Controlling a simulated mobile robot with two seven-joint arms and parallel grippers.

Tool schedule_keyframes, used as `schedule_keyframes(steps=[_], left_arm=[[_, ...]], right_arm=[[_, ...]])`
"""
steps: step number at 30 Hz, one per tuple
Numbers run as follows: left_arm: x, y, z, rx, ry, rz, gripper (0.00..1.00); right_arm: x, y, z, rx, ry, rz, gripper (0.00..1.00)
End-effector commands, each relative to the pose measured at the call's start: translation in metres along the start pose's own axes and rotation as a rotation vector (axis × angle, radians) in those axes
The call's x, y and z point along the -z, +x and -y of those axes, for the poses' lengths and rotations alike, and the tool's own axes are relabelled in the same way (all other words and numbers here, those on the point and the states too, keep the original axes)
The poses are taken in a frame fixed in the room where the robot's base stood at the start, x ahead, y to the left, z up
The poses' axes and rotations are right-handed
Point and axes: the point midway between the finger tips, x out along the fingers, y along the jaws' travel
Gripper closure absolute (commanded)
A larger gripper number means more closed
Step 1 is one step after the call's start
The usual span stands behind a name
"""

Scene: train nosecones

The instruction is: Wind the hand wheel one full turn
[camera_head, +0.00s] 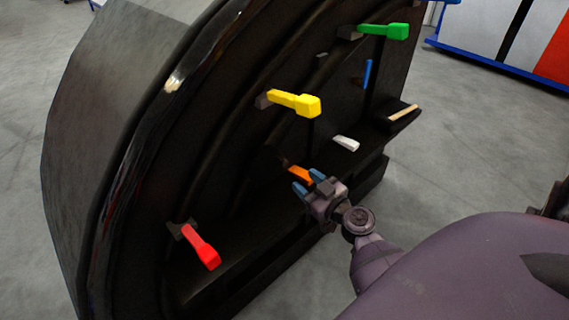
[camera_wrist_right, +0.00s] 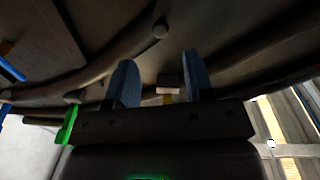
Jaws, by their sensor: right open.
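I cannot make out a hand wheel in either view. The dark nosecone (camera_head: 220,150) carries several coloured handles: red (camera_head: 202,248), yellow (camera_head: 296,103), green (camera_head: 385,31) and orange (camera_head: 300,174). My right gripper (camera_head: 310,182) is at the nosecone's inner side, close to the orange handle, which it partly hides. In the right wrist view its two blue fingers (camera_wrist_right: 160,78) stand apart, with a small pale block with a yellowish part (camera_wrist_right: 168,92) visible between them. I cannot tell whether they touch it. My left gripper is not in view.
A white piece (camera_head: 346,143), a blue bar (camera_head: 367,74) and a tan bar (camera_head: 403,113) are on the nosecone near the gripper. A blue-framed rack with coloured panels (camera_head: 500,28) stands at the back right. Grey floor lies open around the nosecone.

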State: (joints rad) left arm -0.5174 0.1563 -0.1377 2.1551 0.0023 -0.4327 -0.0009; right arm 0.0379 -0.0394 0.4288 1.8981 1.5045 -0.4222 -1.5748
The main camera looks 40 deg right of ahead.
Motion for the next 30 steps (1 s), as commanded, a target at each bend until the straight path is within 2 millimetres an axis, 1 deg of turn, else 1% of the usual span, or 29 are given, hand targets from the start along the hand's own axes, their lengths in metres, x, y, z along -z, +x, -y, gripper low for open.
schedule_keyframes(steps=[1,3,9,15,21,29,30], left_arm=[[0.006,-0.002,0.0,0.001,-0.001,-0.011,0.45],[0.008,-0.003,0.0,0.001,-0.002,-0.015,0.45],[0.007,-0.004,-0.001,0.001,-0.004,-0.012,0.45],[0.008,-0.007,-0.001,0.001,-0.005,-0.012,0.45],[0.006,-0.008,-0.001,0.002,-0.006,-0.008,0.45],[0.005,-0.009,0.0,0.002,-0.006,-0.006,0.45],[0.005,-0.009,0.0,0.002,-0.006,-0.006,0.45]], right_arm=[[0.005,0.01,-0.001,0.0,0.002,-0.008,0.52],[0.005,0.022,-0.001,0.0,0.002,-0.008,0.52],[0.005,0.055,0.0,0.001,0.003,-0.006,0.52],[0.003,0.079,0.0,0.001,0.001,-0.003,0.52],[0.001,0.089,0.001,0.001,0.002,-0.001,0.52],[0.001,0.09,0.001,0.001,0.001,0.0,0.52],[0.001,0.09,0.001,0.001,0.001,0.0,0.53]])
